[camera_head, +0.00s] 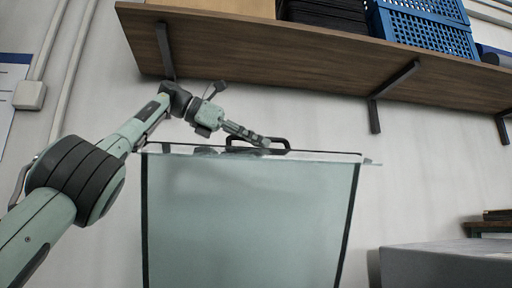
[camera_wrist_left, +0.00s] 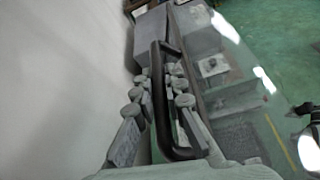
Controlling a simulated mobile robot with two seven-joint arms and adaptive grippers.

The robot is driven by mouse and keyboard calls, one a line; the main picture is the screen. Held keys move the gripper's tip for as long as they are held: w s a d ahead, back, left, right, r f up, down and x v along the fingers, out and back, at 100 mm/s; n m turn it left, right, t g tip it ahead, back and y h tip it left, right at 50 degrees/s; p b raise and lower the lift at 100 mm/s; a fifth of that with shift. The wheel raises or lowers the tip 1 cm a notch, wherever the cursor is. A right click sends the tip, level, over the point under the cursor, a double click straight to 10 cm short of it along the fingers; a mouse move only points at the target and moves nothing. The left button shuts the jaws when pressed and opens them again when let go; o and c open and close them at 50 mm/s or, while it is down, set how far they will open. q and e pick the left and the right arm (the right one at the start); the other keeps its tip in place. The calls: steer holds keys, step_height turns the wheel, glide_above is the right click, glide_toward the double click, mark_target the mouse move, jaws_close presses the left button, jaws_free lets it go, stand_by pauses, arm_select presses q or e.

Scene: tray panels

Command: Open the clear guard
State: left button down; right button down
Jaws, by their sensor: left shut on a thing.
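The clear guard (camera_head: 250,215) is a pale green, see-through panel with dark side edges, standing in front of the white wall in the head view. Its black handle (camera_head: 272,140) sits at the top edge. My left gripper (camera_head: 262,142) is at this handle, its arm coming in from the left. In the left wrist view the black handle bar (camera_wrist_left: 160,100) runs between the two fingers of my left gripper (camera_wrist_left: 160,88), which is shut on it. The guard's clear sheet (camera_wrist_left: 235,60) slopes away to the right there.
A wooden shelf (camera_head: 300,58) on black brackets hangs above the guard, with a blue crate (camera_head: 425,32) on it. A grey box (camera_head: 445,265) stands at the lower right. The wall is close on the left in the wrist view.

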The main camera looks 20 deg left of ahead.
arm_select(q)
steer(key=shift+w+a+r, duration=0.1)
steer(key=shift+w+r, duration=0.15)
steer(key=shift+r, duration=0.05)
steer(key=c, duration=1.6)
jaws_free()
steer(key=shift+s+r, duration=0.1)
steer(key=shift+o, duration=0.2)
steer(key=shift+f, duration=0.2)
